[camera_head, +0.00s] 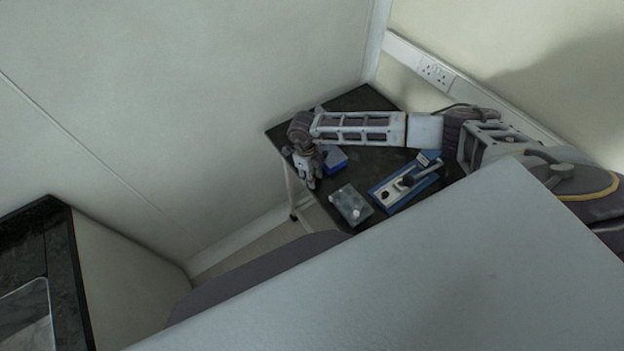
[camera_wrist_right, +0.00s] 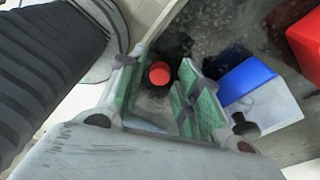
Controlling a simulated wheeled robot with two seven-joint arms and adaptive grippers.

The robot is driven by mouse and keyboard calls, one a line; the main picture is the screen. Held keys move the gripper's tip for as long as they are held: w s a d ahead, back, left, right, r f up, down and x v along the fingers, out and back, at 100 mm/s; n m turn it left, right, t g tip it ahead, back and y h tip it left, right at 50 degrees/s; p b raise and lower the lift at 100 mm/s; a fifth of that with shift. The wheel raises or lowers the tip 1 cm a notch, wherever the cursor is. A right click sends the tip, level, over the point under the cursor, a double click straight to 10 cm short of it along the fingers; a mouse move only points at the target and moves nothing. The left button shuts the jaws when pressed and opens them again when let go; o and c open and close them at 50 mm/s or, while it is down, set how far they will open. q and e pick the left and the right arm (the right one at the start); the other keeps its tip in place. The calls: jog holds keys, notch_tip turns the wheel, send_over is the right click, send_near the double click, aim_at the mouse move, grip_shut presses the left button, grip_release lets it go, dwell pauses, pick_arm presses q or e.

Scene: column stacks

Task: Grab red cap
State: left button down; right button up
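The red cap (camera_wrist_right: 159,73) is a small round piece on the dark table top in the right wrist view. It appears between the two green-padded fingers of my right gripper (camera_wrist_right: 157,66), with a gap on each side. My right gripper is open and empty. In the head view, my right gripper (camera_head: 309,172) points down over the near left edge of the black table (camera_head: 362,100). I cannot make out the red cap in the head view. Whether the fingertips are level with the cap or above it, I cannot tell. My left gripper is out of view.
A blue box (camera_head: 334,158) is close beside the right gripper; blue shows in the wrist view (camera_wrist_right: 248,78) with a larger red object (camera_wrist_right: 306,42). A grey plate (camera_head: 351,203) and a blue-based device (camera_head: 405,187) lie to the right. Walls stand behind.

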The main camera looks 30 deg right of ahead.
jog(key=c, duration=0.4)
jog(key=shift+r, duration=0.15)
notch_tip(320, 180, up, 10)
jog(key=b, duration=0.1)
jog(key=shift+b, duration=0.35)
dwell(0.6)
